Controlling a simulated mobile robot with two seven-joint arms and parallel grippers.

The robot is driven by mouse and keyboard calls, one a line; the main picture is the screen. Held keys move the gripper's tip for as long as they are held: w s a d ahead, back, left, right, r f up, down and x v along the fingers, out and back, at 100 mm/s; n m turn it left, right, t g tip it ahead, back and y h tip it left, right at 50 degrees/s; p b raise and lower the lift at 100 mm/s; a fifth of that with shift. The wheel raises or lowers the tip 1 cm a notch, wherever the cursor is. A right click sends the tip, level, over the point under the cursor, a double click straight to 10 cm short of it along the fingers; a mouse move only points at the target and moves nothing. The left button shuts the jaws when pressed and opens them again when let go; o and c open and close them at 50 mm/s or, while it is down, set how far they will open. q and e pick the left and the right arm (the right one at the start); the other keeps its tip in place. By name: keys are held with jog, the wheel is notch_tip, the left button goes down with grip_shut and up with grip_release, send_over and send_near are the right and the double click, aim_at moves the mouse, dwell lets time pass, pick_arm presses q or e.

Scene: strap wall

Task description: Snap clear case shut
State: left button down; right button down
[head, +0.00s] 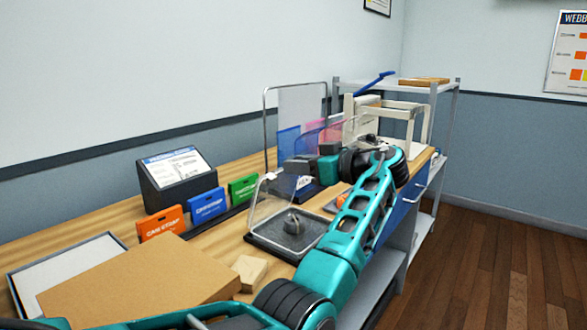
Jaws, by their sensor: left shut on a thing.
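The clear case has a dark base (262,243) on the wooden counter, with its transparent lid (264,207) raised steeply at the left side. A small grey metal object (292,223) sits on the base inside. My left gripper (297,166) is at the lid's upper edge, above the base, and is shut on the lid. The fingertips partly cover the contact spot. The lid stands open, apart from the base's front edge. My left arm passes in front of the case's right side. My right gripper is not in view.
Orange, blue and green labelled cards (208,205) stand behind the case, beside a dark display stand (177,178). A clear upright panel (297,108) and shelving (440,92) stand farther back.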

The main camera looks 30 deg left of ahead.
pick_arm(q)
jog(key=shift+d, duration=0.2)
dwell(0.3)
jog(key=c, duration=0.8)
grip_release()
jog(key=shift+c, duration=0.2)
jog(key=v, duration=1.3)
jog(key=shift+f+b, duration=0.2)
jog(key=shift+b, duration=0.15)
